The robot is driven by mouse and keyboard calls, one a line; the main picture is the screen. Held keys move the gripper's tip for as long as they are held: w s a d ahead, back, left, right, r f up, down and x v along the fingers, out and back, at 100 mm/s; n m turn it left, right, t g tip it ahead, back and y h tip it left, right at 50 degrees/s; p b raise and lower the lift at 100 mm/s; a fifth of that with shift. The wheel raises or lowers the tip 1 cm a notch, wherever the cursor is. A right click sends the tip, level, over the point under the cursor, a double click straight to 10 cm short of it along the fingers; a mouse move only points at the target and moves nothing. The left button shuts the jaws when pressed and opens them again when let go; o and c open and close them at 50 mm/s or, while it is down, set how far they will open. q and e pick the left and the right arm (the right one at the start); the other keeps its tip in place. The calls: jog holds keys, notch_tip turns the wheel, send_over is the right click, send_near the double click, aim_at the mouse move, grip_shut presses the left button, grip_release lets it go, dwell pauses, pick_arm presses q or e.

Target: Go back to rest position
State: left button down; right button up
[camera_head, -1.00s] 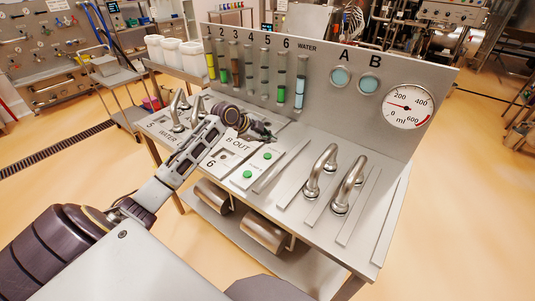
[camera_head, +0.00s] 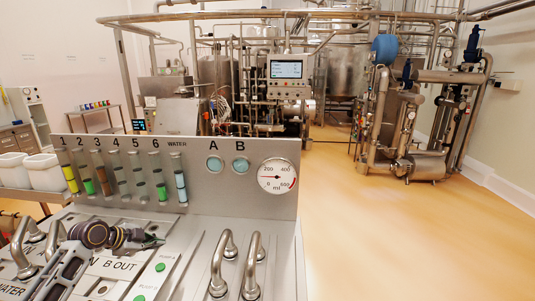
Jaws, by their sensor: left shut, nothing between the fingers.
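My left gripper (camera_head: 151,240) is above the sloped metal panel top, close to the "B OUT" plate (camera_head: 115,266). Its fingers look closed and hold nothing. My left arm comes in at the lower left and covers part of the panel. My right gripper does not show. The upright back panel (camera_head: 260,150) carries several numbered tubes, two round windows marked A and B, and a white dial gauge (camera_head: 277,176).
Metal handles (camera_head: 221,265) stand up from the panel top to the right of my gripper. White tubs (camera_head: 45,172) are at the left. Tanks and pipework (camera_head: 410,130) stand behind. The floor at right (camera_head: 420,240) is clear.

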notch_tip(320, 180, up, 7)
jog(key=p, duration=0.6)
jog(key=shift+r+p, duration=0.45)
jog(key=shift+p, duration=0.1)
